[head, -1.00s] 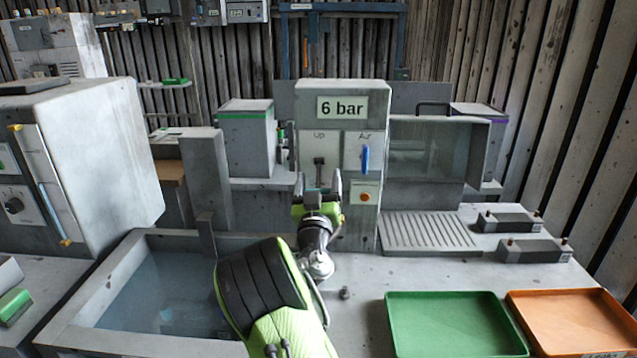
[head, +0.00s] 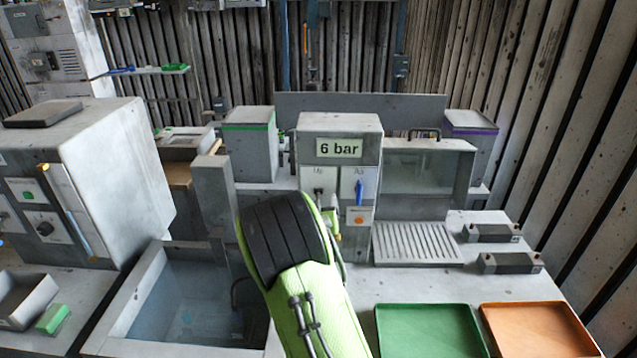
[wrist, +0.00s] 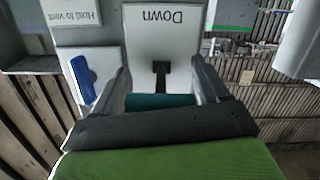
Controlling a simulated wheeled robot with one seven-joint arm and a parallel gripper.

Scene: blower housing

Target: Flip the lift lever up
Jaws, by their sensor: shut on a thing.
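The lift lever's dark stem (wrist: 162,72) stands out from the white plate marked "Down", which looks upside down in the wrist view. A teal bar (wrist: 160,101), seemingly the lever's handle, spans the space between my fingers. My gripper (wrist: 160,78) has one finger on each side and is shut on it. In the head view my green arm hides the gripper and most of the lever; a dark part of the lever (head: 318,190) shows under the "Up" mark on the grey "6 bar" panel (head: 365,140). I cannot tell the lever's exact angle.
A blue air handle (head: 359,191) sits just right of the lever, close to my finger in the wrist view (wrist: 82,80). An orange button (head: 359,220) is below it. A water basin (head: 150,310) lies left; green (head: 425,335) and orange (head: 535,330) trays lie front right.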

